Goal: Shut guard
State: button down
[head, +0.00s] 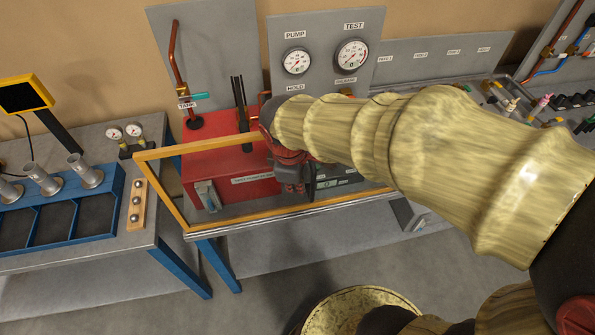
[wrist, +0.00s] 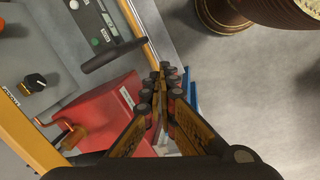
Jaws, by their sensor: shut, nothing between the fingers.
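The guard appears as a yellow frame (head: 163,194) around the red test unit (head: 225,172) on the middle bench. Its yellow edge also shows in the wrist view (wrist: 133,18). I cannot tell from these views whether the frame is raised or down. My gripper (head: 300,188) is in front of the red unit, near the frame's front edge, and my arm hides the frame's right part. In the wrist view my gripper (wrist: 167,78) has its fingers together and empty, beside the red unit (wrist: 108,112) and apart from the black bar handle (wrist: 112,55).
Behind stands a grey panel with the pump gauge (head: 297,61) and the test gauge (head: 351,54). A black lever (head: 240,108) rises from the red unit. A blue rack (head: 62,207) with metal cylinders is on the left bench. The floor in front is clear near the bench.

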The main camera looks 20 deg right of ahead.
jog(key=w+a+n+g+h+p, duration=0.1)
jog(key=w+a+n+p, duration=0.25)
jog(key=n+p, duration=0.45)
jog(key=d+f+p, duration=0.2)
jog(key=d+f, duration=0.3)
jog(key=f, duration=0.4)
jog(key=shift+w+d+f+m+g, duration=0.2)
jog(key=shift+m+g, duration=0.1)
jog(key=shift+m, duration=0.1)
